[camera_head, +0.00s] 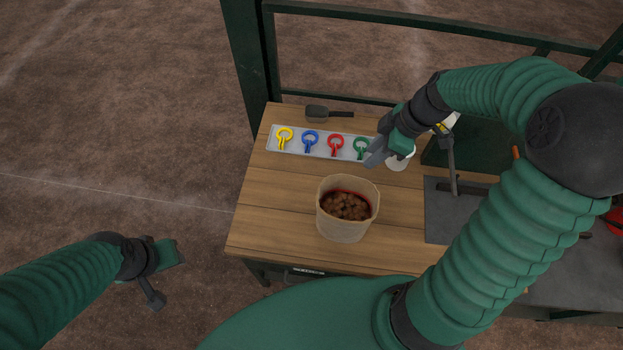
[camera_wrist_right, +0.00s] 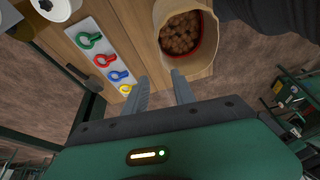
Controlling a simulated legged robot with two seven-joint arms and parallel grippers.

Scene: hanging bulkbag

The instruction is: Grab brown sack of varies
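The brown sack (camera_head: 341,226) stands upright and open on the wooden table, filled with round brown pieces. In the right wrist view the sack (camera_wrist_right: 203,62) is at the top, just beyond the right fingertip. My right gripper (camera_head: 374,156) is above the table, behind and to the right of the sack, by the green ring. In the wrist view its two fingers (camera_wrist_right: 161,77) are apart with nothing between them. My left gripper (camera_head: 168,277) is off the table's left side, over the ground, its fingers spread and empty.
A pale strip holds yellow (camera_head: 284,136), blue (camera_head: 310,140), red (camera_head: 335,143) and green (camera_head: 361,147) rings. A dark scoop (camera_head: 318,113) lies behind it. A white roll-like object (camera_head: 398,162) is beside my right gripper. A dark metal plate with a post (camera_head: 436,212) is at right. Table left of the sack is clear.

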